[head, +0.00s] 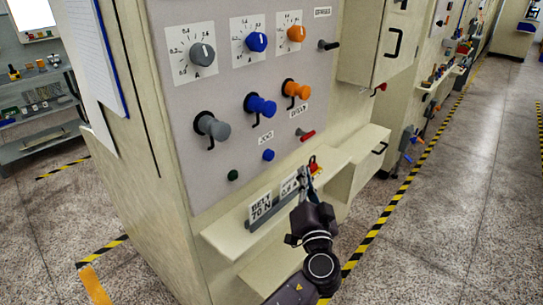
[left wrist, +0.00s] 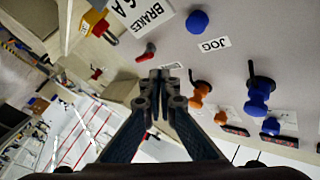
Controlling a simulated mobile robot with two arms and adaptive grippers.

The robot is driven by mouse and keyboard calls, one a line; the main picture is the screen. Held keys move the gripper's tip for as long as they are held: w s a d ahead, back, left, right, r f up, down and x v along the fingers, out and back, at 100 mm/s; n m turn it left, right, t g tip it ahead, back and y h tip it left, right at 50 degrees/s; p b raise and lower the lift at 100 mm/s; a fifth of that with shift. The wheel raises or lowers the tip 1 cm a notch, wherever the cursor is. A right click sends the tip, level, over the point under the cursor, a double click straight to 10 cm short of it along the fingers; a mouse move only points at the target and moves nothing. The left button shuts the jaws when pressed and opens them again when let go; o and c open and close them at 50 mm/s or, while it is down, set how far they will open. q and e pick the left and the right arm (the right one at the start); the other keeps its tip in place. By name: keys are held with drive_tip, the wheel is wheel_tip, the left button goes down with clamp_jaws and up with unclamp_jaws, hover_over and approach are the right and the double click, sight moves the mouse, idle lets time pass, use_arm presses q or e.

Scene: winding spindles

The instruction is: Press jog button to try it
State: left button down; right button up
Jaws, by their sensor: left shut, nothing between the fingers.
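The jog button (head: 268,155) is a round blue button low on the grey panel, below the JOG label (head: 265,138). In the left wrist view the blue button (left wrist: 197,21) sits at the top, right of centre, beside its label (left wrist: 214,44). My left gripper (head: 304,176) is shut and empty, in front of the ledge, to the right of and below the button in the head view. In the left wrist view its closed fingertips (left wrist: 158,76) are apart from the button in the picture. My right gripper is not in view.
A green button (head: 233,175) is left of the blue one, and a red lever (head: 306,135) is to its right. Grey, blue and orange knobs are above. The ledge (head: 225,240) holds cards, including a BELT 70 N card (head: 261,206). The aisle floor (head: 455,210) is clear.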

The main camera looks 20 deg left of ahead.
sight(270, 156)
use_arm(q)
drive_tip(key=w+a+p, duration=0.1)
drive_tip(key=w+a, duration=0.1)
drive_tip(key=a, duration=0.5)
drive_tip(key=shift+w+a, duration=0.3)
drive_tip(key=shift+w, duration=0.05)
idle(1.1)
drive_tip(key=shift+w+a+b, duration=0.15)
drive_tip(key=shift+a+b, duration=0.2)
drive_tip(key=shift+a, duration=0.05)
